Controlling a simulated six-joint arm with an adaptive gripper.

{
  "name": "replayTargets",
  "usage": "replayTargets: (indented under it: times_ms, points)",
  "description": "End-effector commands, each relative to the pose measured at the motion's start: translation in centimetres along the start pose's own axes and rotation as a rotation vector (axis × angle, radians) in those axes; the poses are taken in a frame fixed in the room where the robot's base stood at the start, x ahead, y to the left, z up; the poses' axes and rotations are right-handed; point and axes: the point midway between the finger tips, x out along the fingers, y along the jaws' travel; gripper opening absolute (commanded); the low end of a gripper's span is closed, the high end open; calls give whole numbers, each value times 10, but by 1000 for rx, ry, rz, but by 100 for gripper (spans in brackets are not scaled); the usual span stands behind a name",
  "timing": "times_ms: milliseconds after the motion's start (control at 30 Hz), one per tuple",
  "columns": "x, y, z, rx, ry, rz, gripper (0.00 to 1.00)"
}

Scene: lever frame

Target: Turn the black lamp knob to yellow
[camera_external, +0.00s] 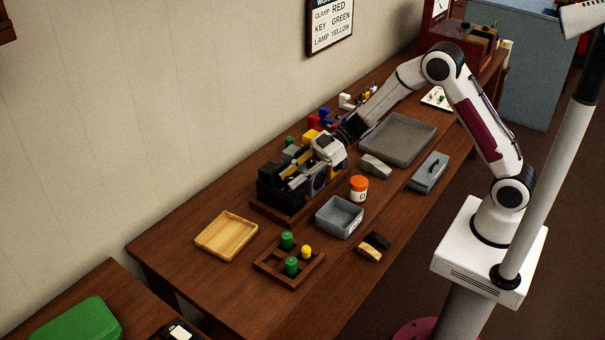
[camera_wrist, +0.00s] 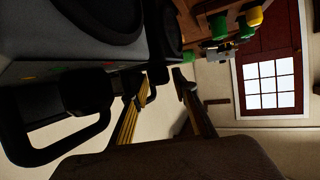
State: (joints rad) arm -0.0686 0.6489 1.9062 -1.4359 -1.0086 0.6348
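In the wrist view, a short black knob-like part (camera_wrist: 85,90) sticks out from a grey housing (camera_wrist: 28,72) at the left, near small coloured marks. It looks like the lamp knob, but its pointer setting is not readable. My gripper (camera_wrist: 160,95) has its two fingers apart, with nothing visible between them. The left finger is just right of the black part; I cannot tell if they touch. In the external view, my gripper (camera_external: 288,180) is low over the black and grey lever frame (camera_external: 270,192), and the knob cannot be made out.
A black loop handle (camera_wrist: 50,150) sits close by in the wrist view. In the external view, a grey bin (camera_external: 340,230), an orange-lidded jar (camera_external: 358,195) and a wooden tray (camera_external: 227,251) stand around the frame. A wall sign (camera_external: 331,25) reads "LAMP YELLOW".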

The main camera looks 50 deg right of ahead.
Motion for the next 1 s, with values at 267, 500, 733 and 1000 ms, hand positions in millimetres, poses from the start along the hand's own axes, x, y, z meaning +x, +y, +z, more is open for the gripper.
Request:
replayTargets:
  times_ms: [267,500,733,1000]
  points:
    - [-26,0,0,7,-1,20,28]
    - [-55,0,0,7,-1,19,28]
    - [-78,-1,0,7,-1,18,28]
    - [-67,10,-20,66,47,62,28]
